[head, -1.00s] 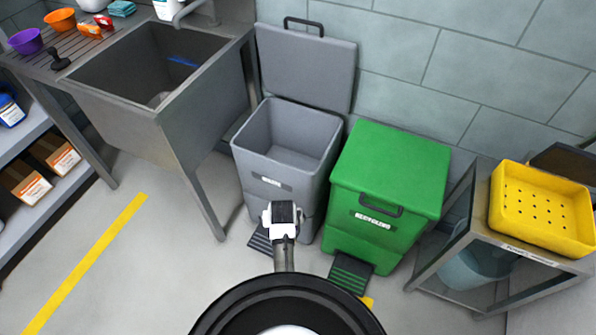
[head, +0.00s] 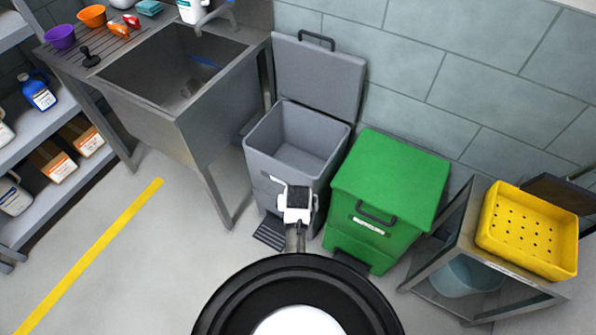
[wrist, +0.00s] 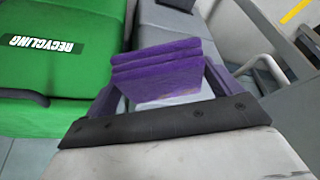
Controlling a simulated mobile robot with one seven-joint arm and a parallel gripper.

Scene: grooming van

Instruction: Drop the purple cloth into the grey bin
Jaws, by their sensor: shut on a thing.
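The purple cloth (wrist: 158,72) shows as a folded stack in the wrist view, held between the fingers of my gripper (wrist: 165,90). In the head view my gripper (head: 296,192) is in front of the grey bin, and the cloth cannot be made out there. The grey bin (head: 265,170) stands against the wall with its lid (head: 320,75) raised and leaning back. Its inside looks empty from what shows. My gripper is at the near side of the bin, apart from its opening as seen in the picture.
A green recycling bin (head: 390,185), lid shut, stands right of the grey bin. A steel sink (head: 180,95) is on the left. A yellow perforated basket (head: 525,230) sits on a metal stand at right. A shelf (head: 50,120) is at far left. Open floor lies in front.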

